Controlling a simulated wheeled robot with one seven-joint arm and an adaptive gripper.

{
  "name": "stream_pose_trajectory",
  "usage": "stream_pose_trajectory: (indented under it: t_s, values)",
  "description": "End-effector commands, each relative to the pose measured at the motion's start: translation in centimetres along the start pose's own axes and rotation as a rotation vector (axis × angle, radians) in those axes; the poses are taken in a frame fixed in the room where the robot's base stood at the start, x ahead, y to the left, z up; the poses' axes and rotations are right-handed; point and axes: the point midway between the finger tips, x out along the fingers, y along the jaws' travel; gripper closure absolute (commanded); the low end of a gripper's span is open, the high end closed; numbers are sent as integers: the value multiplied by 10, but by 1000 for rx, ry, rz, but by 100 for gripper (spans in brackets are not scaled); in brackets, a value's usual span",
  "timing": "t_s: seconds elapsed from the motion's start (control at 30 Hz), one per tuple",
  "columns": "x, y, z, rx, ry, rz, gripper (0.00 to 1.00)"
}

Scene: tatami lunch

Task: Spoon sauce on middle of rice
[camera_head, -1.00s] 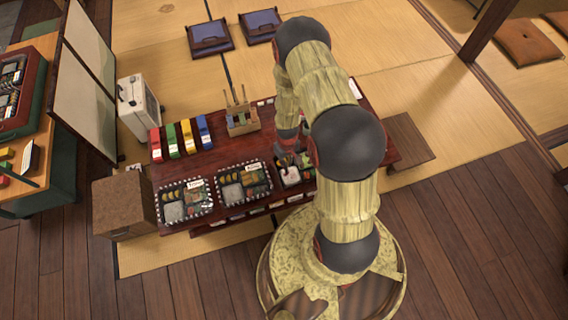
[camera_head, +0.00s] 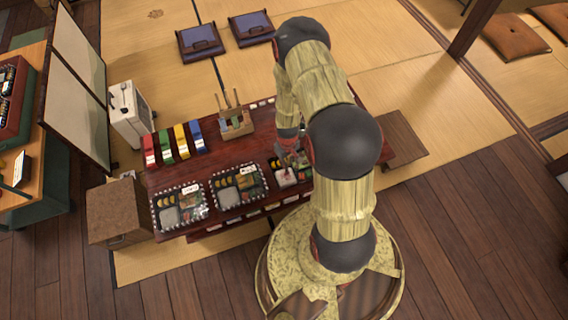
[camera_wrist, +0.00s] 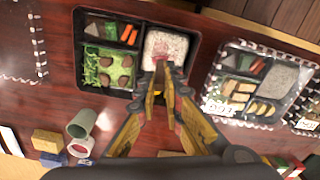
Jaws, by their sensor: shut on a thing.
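In the wrist view, white rice (camera_wrist: 178,42) fills the right compartment of an open bento box (camera_wrist: 194,14). My gripper (camera_wrist: 163,75) is at the near edge of the rice, with its two yellow-and-black fingers drawn together on the spoon. The fingers cover most of the spoon. A pinkish-red patch shows over the rice just beyond the fingertips; I cannot tell whether it is on the spoon or on the rice. In the head view my gripper (camera_head: 288,150) hangs over the box (camera_head: 279,184), partly behind my arm.
A lidded bento (camera_wrist: 256,80) stands close on the right. A green cup (camera_wrist: 82,124) lies tilted near a blue block (camera_wrist: 47,137), at lower left. In the head view, four-coloured cases and a wooden holder (camera_head: 236,127) stand at the table's back.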

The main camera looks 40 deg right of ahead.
Motion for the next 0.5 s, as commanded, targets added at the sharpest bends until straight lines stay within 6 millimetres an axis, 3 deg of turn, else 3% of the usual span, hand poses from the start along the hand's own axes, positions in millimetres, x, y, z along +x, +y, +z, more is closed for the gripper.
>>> stream_pose_trajectory:
  t_s: [0.5]
  values:
    - [0,6,1,2,1,0,100]
